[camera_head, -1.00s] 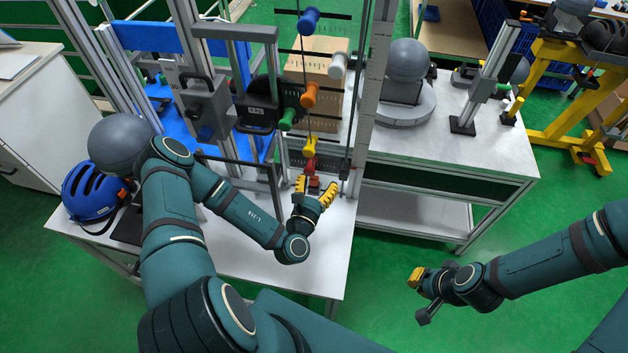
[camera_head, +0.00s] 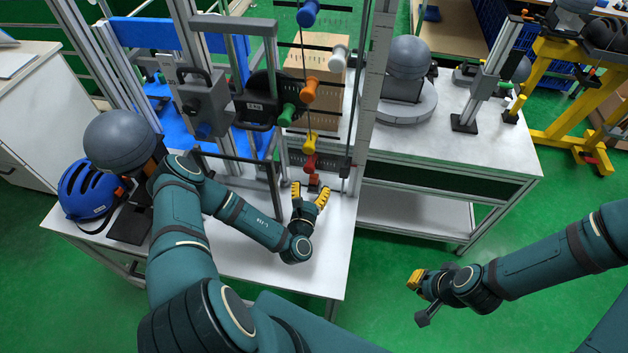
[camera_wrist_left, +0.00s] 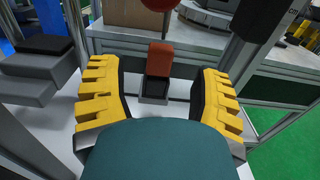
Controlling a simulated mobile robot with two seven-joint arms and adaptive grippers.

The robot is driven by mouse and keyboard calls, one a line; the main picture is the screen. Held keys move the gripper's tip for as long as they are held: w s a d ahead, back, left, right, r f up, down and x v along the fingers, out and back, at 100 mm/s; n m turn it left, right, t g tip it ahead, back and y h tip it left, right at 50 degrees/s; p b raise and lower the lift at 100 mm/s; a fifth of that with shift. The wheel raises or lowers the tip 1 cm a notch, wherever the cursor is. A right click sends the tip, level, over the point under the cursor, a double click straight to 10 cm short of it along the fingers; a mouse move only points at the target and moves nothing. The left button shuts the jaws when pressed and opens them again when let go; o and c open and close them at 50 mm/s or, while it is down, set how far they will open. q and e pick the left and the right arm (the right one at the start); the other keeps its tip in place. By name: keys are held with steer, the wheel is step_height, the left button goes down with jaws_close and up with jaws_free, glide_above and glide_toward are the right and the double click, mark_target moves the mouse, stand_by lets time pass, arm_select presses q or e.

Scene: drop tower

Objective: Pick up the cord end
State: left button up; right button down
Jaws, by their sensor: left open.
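A thin cord (camera_head: 304,55) hangs down the drop tower past several coloured pieces, with a yellow one (camera_head: 309,144) and a red one (camera_head: 309,163) low down. Below them a small orange-red block (camera_wrist_left: 159,58) stands upright on a dark base (camera_wrist_left: 155,88); I cannot tell whether it is the cord end. My left gripper (camera_head: 309,193) is open and empty just in front of the block. In the left wrist view the yellow fingers (camera_wrist_left: 158,82) stand apart on either side of the block, not touching it. My right gripper (camera_head: 415,280) hangs over the floor, its jaws unclear.
Tower posts (camera_head: 366,100) rise right of the cord, and a dark frame bar (camera_head: 235,160) stands left of my left gripper. A blue helmet (camera_head: 90,190) lies at the table's left end. The white tabletop (camera_head: 335,240) is clear at the front right.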

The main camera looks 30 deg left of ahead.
mark_target(313, 181)
arm_select(q)
steer(key=x, duration=0.4)
steer(key=shift+w, duration=0.25)
jaws_close()
